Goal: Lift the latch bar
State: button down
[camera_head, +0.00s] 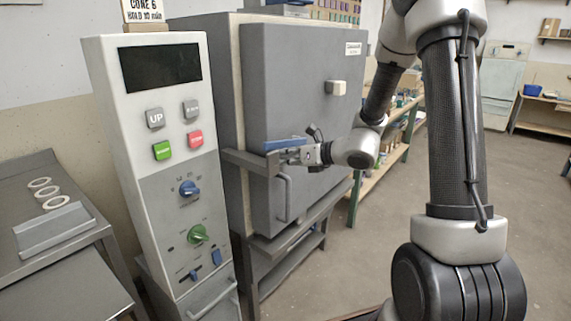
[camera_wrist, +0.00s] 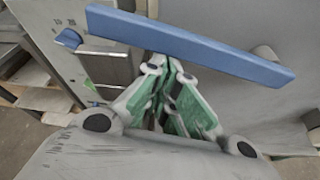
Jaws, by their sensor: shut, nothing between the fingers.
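The latch bar (camera_head: 287,144) shows as a blue bar at the left edge of the grey kiln door, just above a grey bracket. In the wrist view the blue bar (camera_wrist: 215,53) crosses the upper part of the picture, sloping slightly down to the right. My gripper (camera_head: 284,156) is at the bar, just below it in the head view. In the wrist view my gripper's fingers (camera_wrist: 168,66) are together and empty, with their tips close under the bar's middle. I cannot tell whether they touch it.
The kiln door (camera_head: 300,110) looks closed, with a pull handle (camera_head: 284,197) below the latch. A control panel (camera_head: 160,150) with buttons and knobs stands left of the kiln. A metal table (camera_head: 50,250) with rings is at far left. Open floor lies to the right.

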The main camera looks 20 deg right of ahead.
jog(key=w+d+r+m+y, duration=0.2)
jog(key=w+d+r+m, duration=0.1)
jog(key=d+r+m, duration=0.1)
jog(key=w+d+r+m+y, duration=0.3)
jog(key=d+r+m, duration=0.1)
jog(key=r+m, duration=0.3)
jog(key=shift+w+d+r+m+g, duration=0.3)
jog(key=shift+d+r, duration=0.1)
jog(key=shift+r, duration=0.4)
jog(key=shift+d+r, duration=0.1)
jog(key=shift+d, duration=0.05)
dwell(0.4)
